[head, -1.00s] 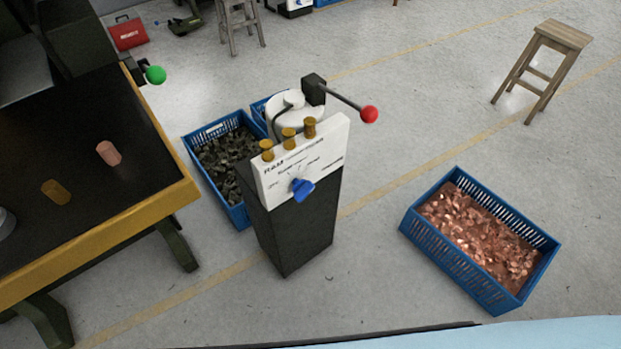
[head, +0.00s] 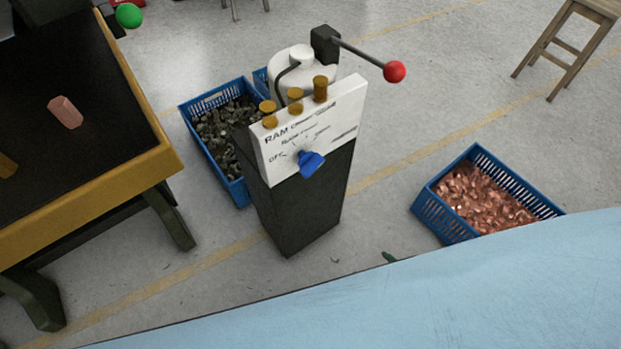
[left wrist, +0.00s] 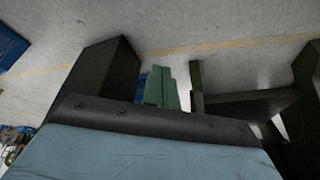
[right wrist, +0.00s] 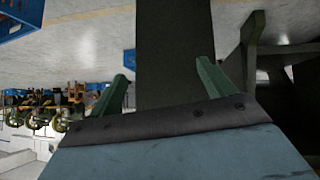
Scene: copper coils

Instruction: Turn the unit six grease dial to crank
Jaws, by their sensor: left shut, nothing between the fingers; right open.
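The blue dial (head: 311,163) sits on the sloped white panel (head: 340,122) of a dark pedestal (head: 305,215). "RAM" and "OFF" are legible; the other markings are too small to read, and I cannot tell which mark the dial points to. My right gripper (head: 389,257) shows in the head view only as a small green tip past a light blue surface, below and right of the dial and apart from it. In the right wrist view its green fingers (right wrist: 165,75) are spread and empty. In the left wrist view my left gripper (left wrist: 161,80) has its green fingers together, empty.
The light blue surface (head: 400,305) with a dark edge fills the lower right. Blue crates of dark scrap (head: 243,193) and copper bits (head: 450,233) flank the pedestal. A lever with a red ball (head: 394,71) juts right. A yellow-edged table (head: 95,208) stands left, a stool (head: 560,50) right.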

